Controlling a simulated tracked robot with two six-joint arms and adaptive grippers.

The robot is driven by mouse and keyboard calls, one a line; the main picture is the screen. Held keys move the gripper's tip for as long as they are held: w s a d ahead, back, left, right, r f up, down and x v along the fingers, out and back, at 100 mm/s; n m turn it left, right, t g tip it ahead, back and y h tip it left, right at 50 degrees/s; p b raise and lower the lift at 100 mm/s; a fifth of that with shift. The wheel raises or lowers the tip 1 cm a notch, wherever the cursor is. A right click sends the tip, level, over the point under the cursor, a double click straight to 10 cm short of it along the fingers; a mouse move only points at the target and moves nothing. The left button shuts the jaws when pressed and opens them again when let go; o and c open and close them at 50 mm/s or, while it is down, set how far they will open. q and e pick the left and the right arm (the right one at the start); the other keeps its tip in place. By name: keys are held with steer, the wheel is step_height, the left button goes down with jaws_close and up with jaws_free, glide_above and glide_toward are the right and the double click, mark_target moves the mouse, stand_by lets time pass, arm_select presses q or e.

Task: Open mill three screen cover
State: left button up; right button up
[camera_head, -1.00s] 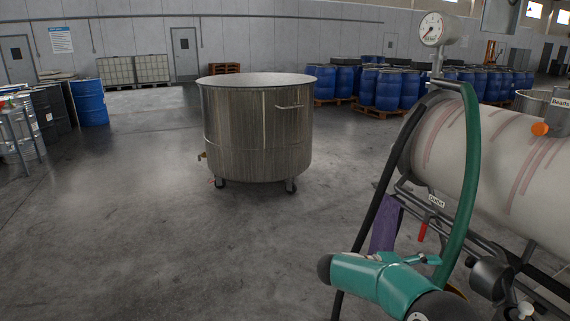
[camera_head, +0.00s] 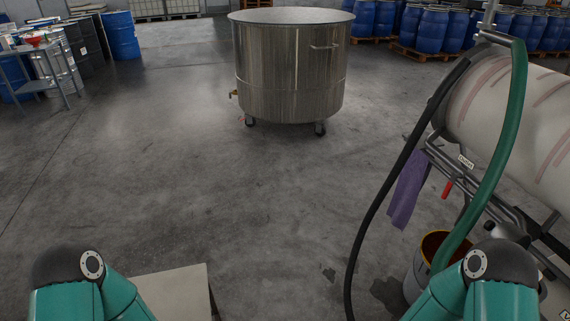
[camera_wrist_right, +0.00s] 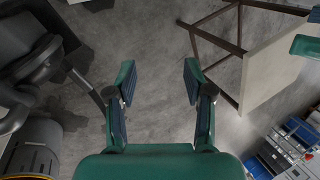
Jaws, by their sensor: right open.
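A cream mill body (camera_head: 515,115) with reddish streaks lies at the right edge of the head view, cut off by the frame. A red-handled outlet valve (camera_head: 447,189) hangs beneath its end beside a small label. A green hose (camera_head: 507,140) and a black hose (camera_head: 383,185) run down from it. I cannot make out a screen cover or a mill number. My right gripper (camera_wrist_right: 158,82) is open and empty above the floor in the right wrist view. My left gripper is not clearly in view; only my arm links show at the bottom of the head view.
A large wheeled steel vat (camera_head: 290,75) stands ahead. A bucket (camera_head: 418,280) stands under the hoses, near a purple cloth (camera_head: 408,185). A pale tabletop (camera_head: 180,292) is at the bottom left. Blue drums (camera_head: 440,30) stand behind. The middle floor is clear.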

steer(key=s+d+m+t, duration=0.1)
steer(key=m+t+h+b, duration=0.4)
steer(key=m+h+b, duration=0.7)
steer(key=m+h, duration=1.45)
glide_toward(485, 227)
steer(key=d+r+m+y, duration=0.1)
steer(key=d, duration=0.2)
steer(key=w+d+r+m+y+p, duration=0.1)
steer(key=d, duration=0.3)
steer(key=w+d+r+m+y+p, duration=0.1)
steer(key=d, duration=0.2)
steer(key=shift+w+d+r+m+y, duration=0.1)
steer(key=shift+w+d+m+y, duration=0.1)
steer(key=shift+d+m+y, duration=0.15)
